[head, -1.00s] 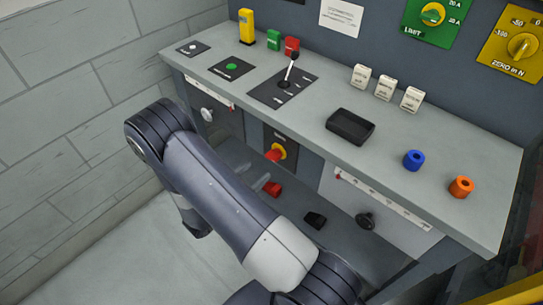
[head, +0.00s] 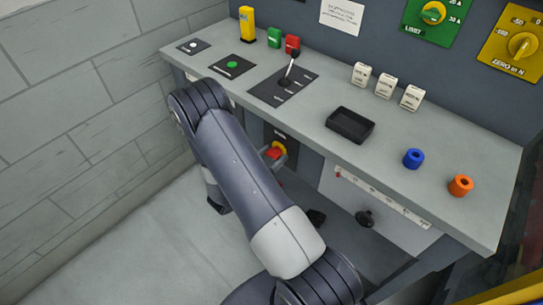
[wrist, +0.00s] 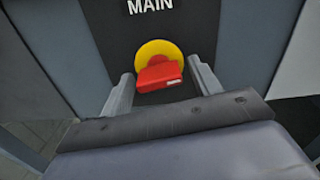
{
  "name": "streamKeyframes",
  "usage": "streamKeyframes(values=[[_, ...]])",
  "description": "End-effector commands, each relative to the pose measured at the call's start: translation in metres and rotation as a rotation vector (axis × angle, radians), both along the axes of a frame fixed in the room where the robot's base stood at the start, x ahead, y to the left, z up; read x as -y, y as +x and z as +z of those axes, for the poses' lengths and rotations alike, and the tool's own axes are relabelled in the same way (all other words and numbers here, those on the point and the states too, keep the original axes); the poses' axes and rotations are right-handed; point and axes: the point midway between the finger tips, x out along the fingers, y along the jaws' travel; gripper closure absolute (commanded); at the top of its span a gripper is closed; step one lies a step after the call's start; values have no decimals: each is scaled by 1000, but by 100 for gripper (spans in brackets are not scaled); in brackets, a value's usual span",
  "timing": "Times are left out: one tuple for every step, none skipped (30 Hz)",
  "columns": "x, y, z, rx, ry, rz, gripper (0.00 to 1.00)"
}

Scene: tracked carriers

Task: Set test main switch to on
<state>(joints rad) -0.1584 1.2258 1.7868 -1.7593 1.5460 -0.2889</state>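The main switch is a red handle (wrist: 160,75) on a round yellow plate (wrist: 158,50), under the white word MAIN in the wrist view. Its handle lies nearly level there, the right end slightly higher. The switch also shows in the head view (head: 273,151) on the dark panel below the desk top. My gripper (wrist: 162,78) is open, with one finger left and one finger right of the red handle. A gap shows on each side, so it does not grip the handle.
The desk top (head: 420,190) overhangs the panel and carries a black lever (head: 290,68), a black tray (head: 350,125), and blue (head: 413,158) and orange (head: 460,186) rings. A black knob (head: 365,218) sticks out to the right of the switch. A block wall (head: 70,130) stands left.

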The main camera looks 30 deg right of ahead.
Motion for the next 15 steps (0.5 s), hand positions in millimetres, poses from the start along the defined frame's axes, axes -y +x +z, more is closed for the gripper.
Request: streamKeyframes(values=[[0, 0, 0, 0, 0, 0, 45], [0, 0, 0, 0, 0, 0, 47], [0, 0, 0, 0, 0, 0, 50], [0, 0, 0, 0, 0, 0, 53], [0, 0, 0, 0, 0, 0, 55], [0, 0, 0, 0, 0, 0, 58], [0, 0, 0, 0, 0, 0, 61], [0, 0, 0, 0, 0, 0, 63], [0, 0, 0, 0, 0, 0, 67], [0, 0, 0, 0, 0, 0, 69], [0, 0, 0, 0, 0, 0, 72], [0, 0, 0, 0, 0, 0, 75], [0, 0, 0, 0, 0, 0, 77], [0, 0, 0, 0, 0, 0, 80], [0, 0, 0, 0, 0, 0, 81]])
